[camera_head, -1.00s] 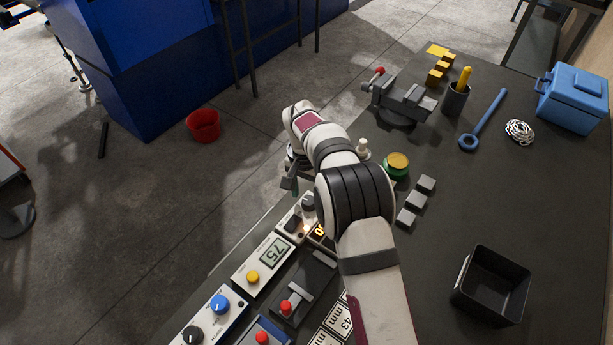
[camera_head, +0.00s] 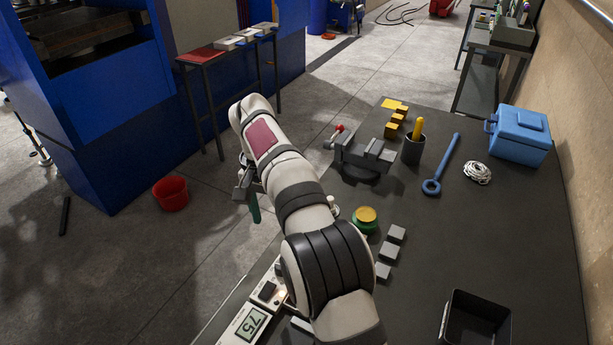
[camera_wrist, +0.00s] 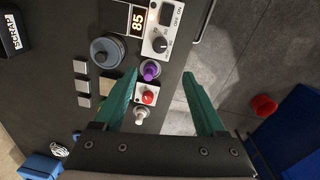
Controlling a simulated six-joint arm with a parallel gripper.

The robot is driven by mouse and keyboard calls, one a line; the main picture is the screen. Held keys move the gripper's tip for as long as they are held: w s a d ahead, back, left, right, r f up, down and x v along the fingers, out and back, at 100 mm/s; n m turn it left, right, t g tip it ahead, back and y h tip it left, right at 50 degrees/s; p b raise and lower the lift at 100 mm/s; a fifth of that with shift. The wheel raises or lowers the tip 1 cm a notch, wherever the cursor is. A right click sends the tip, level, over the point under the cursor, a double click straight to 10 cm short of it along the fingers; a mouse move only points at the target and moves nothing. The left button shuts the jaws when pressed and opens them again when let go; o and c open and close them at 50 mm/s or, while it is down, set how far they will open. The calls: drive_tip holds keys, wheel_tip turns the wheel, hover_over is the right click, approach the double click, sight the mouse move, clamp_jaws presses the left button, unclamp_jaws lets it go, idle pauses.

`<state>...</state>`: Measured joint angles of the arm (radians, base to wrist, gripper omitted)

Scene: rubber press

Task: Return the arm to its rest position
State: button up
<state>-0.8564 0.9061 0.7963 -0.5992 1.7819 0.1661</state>
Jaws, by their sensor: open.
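My arm (camera_head: 305,225) reaches from the bottom of the head view, over the dark workbench (camera_head: 520,250), toward the upper left. My gripper (camera_head: 250,195) hangs at its end past the bench's left edge, mostly hidden behind the wrist; one green finger shows. In the wrist view my gripper (camera_wrist: 162,85) has both green fingers spread wide with nothing between the tips. Below it the bench edge runs between the fingers, with a purple knob (camera_wrist: 150,69) and a red button (camera_wrist: 148,97) near the left finger.
A red bucket (camera_head: 171,193) stands on the floor, near a blue machine (camera_head: 110,110).

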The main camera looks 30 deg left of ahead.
drive_tip(key=w+d+r+m, duration=0.1)
drive_tip(key=d+r, duration=0.2)
drive_tip(key=d, duration=0.3)
drive_tip(key=d+r+m, duration=0.1)
drive_tip(key=d+r, duration=0.2)
drive_tip(key=d, duration=0.2)
drive_tip(key=s+d+r+m+y, duration=0.1)
drive_tip(key=s+d+r, duration=0.15)
drive_tip(key=d, duration=0.55)
drive_tip(key=s+d+r+m, duration=0.1)
drive_tip(key=s+d, duration=0.3)
drive_tip(key=d, duration=0.3)
drive_tip(key=s+d+f+m, duration=0.1)
drive_tip(key=s+d+f, duration=0.1)
drive_tip(key=s, duration=0.3)
drive_tip(key=s+d+f+m+y, duration=0.1)
drive_tip(key=s+d+f, duration=0.1)
drive_tip(key=s+d, duration=0.2)
drive_tip(key=s+d+f+m, duration=0.1)
drive_tip(key=s+d+f, duration=0.1)
drive_tip(key=s, duration=0.6)
drive_tip(key=shift+d+f, duration=0.35)
drive_tip(key=shift+d, duration=0.55)
